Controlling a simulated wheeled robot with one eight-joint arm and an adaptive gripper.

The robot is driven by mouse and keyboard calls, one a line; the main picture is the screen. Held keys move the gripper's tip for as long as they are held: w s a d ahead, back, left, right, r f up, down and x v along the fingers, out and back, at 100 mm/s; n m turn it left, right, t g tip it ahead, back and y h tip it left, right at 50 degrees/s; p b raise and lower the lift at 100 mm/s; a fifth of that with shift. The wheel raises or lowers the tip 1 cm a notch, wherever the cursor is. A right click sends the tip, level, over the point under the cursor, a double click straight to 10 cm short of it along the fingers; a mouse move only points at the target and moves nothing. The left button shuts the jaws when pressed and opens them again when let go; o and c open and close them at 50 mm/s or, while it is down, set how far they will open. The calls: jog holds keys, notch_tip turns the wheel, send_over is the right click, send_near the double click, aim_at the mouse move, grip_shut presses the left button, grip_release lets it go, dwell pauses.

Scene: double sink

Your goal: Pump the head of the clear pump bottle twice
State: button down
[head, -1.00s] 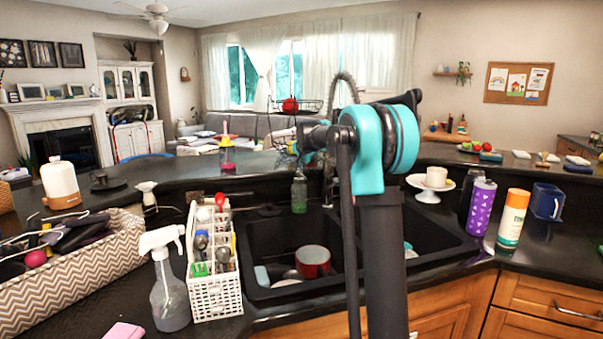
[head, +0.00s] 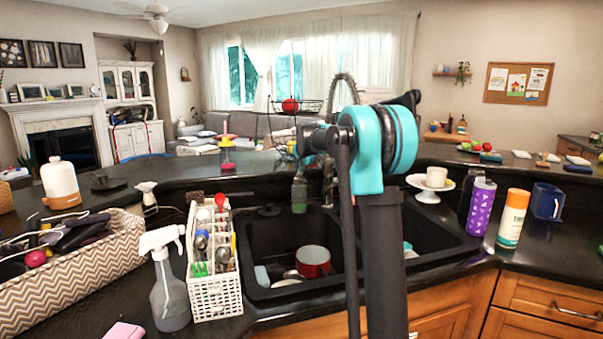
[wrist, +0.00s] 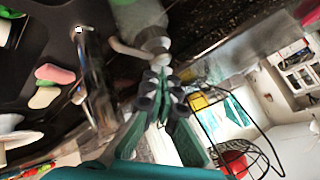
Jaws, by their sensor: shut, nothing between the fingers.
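The clear pump bottle (head: 299,194) stands upright behind the black double sink, near the faucet base. In the wrist view its pale grey pump head (wrist: 154,40) and curved nozzle show just beyond my fingertips, with part of its clear body (wrist: 138,14) at the top edge. My gripper (wrist: 160,72) is shut and empty, its fingertips right at the top of the pump head. I cannot tell whether they touch it. In the head view my arm's end is just above the bottle, and the fingers are hard to make out.
The faucet (wrist: 97,85) stands close beside the bottle. A wire basket (wrist: 235,150) is near my gripper. The sink (head: 260,228) holds a red pot (head: 313,261). A white utensil caddy (head: 216,290) and spray bottle (head: 168,290) stand left of it.

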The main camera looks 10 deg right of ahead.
aim_at(301, 176)
dwell(0.4)
jog(key=shift+r, duration=3.4)
